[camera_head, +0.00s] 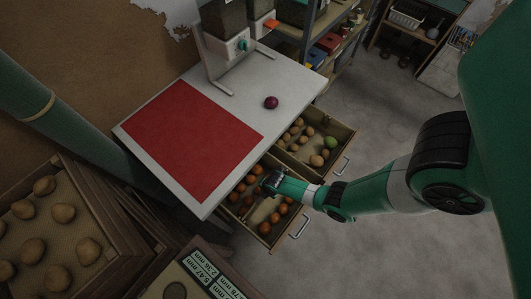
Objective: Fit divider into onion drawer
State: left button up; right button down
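The onion drawer (288,222) is pulled out from under the white table and holds several orange-brown onions (264,228) on both sides of a pale area (262,211). I cannot tell whether this pale area is the divider or bare drawer floor. My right gripper (268,182) reaches in from the right and is over the drawer's upper part, among the onions. Its fingers are small and dark, so whether they are open or shut on something is unclear. My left gripper is out of view.
A second open drawer (345,139) with potatoes and a green item lies just behind. The table bears a red mat (190,140), a purple onion (271,102) and a white stand (214,72). A potato crate (103,218) stands left. Floor at right is clear.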

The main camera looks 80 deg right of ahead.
dwell(0.3)
jog(key=c, duration=0.7)
grip_release()
jog(key=shift+o, duration=0.2)
jog(key=shift+r, duration=0.1)
jog(key=r+p, duration=0.3)
jog(key=p, duration=0.1)
jog(key=s+r+p, duration=0.1)
jog(key=r+p, duration=0.1)
jog(key=shift+a+r, duration=0.25)
jog(key=shift+r, duration=0.1)
notch_tip(320, 180, up, 11)
jog(key=s+a+p, duration=0.1)
jog(key=s+p, duration=0.1)
jog(key=p, duration=0.7)
jog(key=shift+r+p, duration=0.2)
jog(key=shift+p, duration=0.2)
